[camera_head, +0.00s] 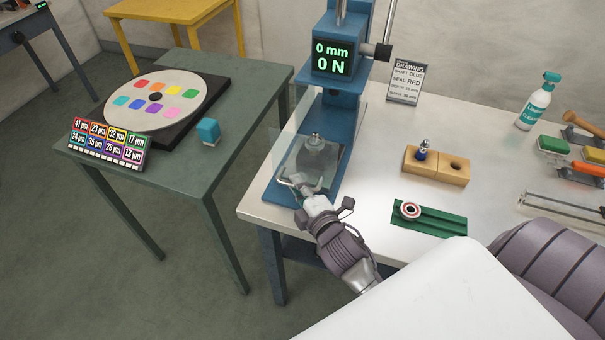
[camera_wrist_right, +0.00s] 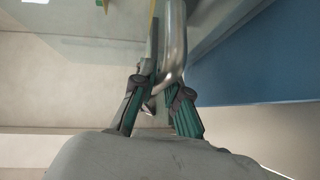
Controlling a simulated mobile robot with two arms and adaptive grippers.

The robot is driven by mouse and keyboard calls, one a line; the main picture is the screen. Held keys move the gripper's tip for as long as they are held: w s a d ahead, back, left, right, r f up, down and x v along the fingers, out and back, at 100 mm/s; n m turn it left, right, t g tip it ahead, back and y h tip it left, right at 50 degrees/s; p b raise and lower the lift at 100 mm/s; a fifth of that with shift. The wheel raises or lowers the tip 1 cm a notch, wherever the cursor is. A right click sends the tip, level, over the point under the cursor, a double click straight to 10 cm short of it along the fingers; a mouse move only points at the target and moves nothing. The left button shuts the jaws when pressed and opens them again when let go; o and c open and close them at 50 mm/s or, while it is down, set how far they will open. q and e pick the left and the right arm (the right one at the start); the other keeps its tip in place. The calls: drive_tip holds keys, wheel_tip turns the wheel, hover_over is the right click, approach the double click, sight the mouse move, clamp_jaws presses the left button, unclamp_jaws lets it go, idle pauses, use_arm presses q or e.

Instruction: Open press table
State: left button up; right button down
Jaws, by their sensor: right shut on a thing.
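The blue press (camera_head: 341,80) stands on the white table (camera_head: 375,215), its display reading 0 mm and 0 N. A clear guard panel (camera_head: 283,135) stands at the front of the press, with a grey fixture (camera_head: 316,155) visible behind it. My right gripper (camera_head: 304,184) is at the lower front of the press. In the right wrist view the gripper (camera_wrist_right: 160,97) is shut around a bent metal handle bar (camera_wrist_right: 172,45), which runs up between its fingers. The handle's attachment is partly hidden in the head view. My left gripper is not in view.
A green side table (camera_head: 240,95) stands left across a gap.

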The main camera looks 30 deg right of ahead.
drive_tip(key=shift+s+a+f, duration=0.1)
drive_tip(key=shift+s+a, duration=0.3)
drive_tip(key=shift+a, duration=0.05)
drive_tip(key=c, duration=1.2)
unclamp_jaws()
drive_tip(key=s, duration=0.4)
drive_tip(key=s+r, duration=0.1)
drive_tip(key=s, duration=0.7)
drive_tip(key=shift+a+r, duration=0.35)
drive_tip(key=shift+r, duration=0.05)
drive_tip(key=shift+w, duration=0.15)
